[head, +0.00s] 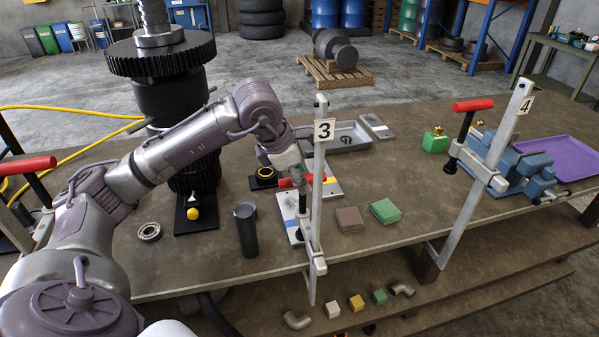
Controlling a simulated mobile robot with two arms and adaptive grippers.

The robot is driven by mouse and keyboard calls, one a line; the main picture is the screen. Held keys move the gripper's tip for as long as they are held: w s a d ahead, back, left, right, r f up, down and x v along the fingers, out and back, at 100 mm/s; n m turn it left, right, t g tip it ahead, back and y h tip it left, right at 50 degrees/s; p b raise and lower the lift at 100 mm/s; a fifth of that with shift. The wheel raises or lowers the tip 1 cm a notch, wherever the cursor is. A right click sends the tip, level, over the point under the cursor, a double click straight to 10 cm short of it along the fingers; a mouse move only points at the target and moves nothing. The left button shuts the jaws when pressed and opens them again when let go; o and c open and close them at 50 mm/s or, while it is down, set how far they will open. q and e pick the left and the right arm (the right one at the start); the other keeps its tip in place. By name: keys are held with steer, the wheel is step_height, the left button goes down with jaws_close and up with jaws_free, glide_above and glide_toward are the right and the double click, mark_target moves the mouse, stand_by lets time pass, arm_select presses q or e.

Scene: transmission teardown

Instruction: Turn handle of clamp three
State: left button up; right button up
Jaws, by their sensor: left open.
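Clamp three (316,220) is an upright grey bar clamp with a "3" label near its top, fixed at the table's front edge. Its red handle (316,179) shows on both sides of the bar, about halfway up. My left arm reaches in from the left over the table. My left gripper (297,182) is open and points down at the red handle, just left of the bar. The fingers overlap the handle in the picture; whether they touch it I cannot tell. The bar hides part of the handle. My right gripper is not in view.
A dark cylinder (247,230) stands left of the clamp. A large gear assembly (170,95) rises behind my arm. Brown (349,219) and green (385,211) blocks lie to the right. Clamp four (485,170) stands farther right, near a blue vise (525,172) and purple tray (560,155).

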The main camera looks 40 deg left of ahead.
arm_select(q)
steer(key=shift+f, duration=0.1)
steer(key=shift+c, duration=0.7)
jaws_close()
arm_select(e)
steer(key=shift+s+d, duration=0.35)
arm_select(q)
steer(key=shift+a, duration=0.1)
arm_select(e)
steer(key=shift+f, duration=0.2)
